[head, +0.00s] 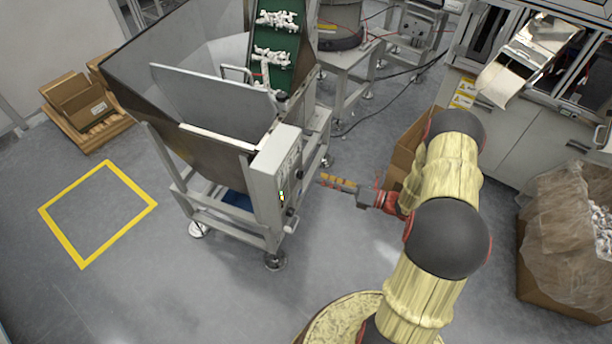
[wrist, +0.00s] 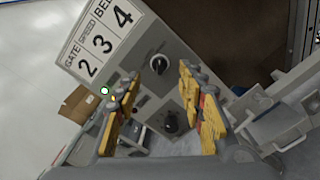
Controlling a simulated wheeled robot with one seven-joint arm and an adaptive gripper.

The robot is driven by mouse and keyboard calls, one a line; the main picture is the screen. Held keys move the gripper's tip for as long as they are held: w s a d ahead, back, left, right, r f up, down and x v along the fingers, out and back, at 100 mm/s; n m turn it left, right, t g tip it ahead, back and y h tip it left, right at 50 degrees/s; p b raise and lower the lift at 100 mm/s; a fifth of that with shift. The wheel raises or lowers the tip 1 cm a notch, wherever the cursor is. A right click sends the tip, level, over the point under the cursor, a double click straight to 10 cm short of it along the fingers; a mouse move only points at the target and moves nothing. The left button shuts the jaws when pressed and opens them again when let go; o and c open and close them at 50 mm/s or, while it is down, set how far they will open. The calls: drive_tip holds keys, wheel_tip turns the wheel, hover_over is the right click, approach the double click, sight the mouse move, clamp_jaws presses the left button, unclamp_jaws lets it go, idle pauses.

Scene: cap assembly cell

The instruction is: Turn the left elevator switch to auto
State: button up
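A grey control box (head: 276,180) is fixed on the corner of the hopper frame. In the wrist view its panel (wrist: 128,55) shows tilted, with labels 2, 3 and 4. A black rotary knob (wrist: 158,65) sits just beyond the fingertips, between them in the picture. A second black knob (wrist: 172,122) shows further down, between the fingers. Which is the left elevator switch, and the knobs' settings, I cannot read. My gripper (head: 324,179) is to the right of the box; in the wrist view my gripper (wrist: 158,74) is open and empty, apart from both knobs.
Small lit lamps (wrist: 104,91) are on the panel. A steel hopper (head: 185,105) and green conveyor (head: 275,65) stand behind the box. A cardboard box (head: 407,150) is behind my arm. The floor inside the yellow square (head: 98,212) is clear.

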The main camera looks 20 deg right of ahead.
sight(299, 175)
drive_tip(key=b+x, duration=0.1)
drive_tip(key=x, duration=0.6)
drive_tip(key=shift+b, duration=0.3)
drive_tip(key=shift+w+a, duration=0.1)
drive_tip(key=shift+c, duration=0.5)
drive_tip(key=shift+f, duration=0.1)
clamp_jaws()
